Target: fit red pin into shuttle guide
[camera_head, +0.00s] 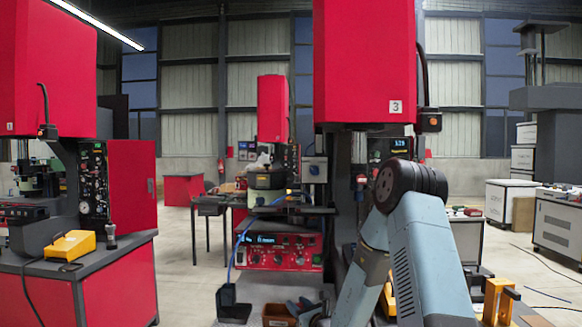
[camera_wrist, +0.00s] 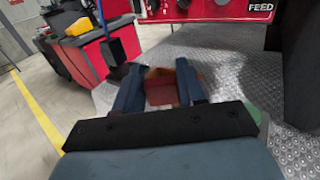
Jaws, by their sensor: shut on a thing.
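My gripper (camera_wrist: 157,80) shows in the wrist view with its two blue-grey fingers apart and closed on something. A reddish-brown shape (camera_wrist: 161,93) fills the space between the fingers. I cannot clearly separate the held thing, which I take for the red pin, from a brown box behind it. In the head view my gripper (camera_head: 303,308) is low at the bottom edge, beside a small brown box (camera_head: 278,316); no pin can be made out there. I cannot pick out the shuttle guide in either view.
A bare metal plate (camera_wrist: 232,72) lies under and right of my gripper. A black bracket (camera_head: 232,306) stands on it at the left. A red control unit (camera_head: 279,247) stands behind. A red machine with a dark column (camera_head: 346,185) rises close by. Orange blocks (camera_head: 497,300) are at right.

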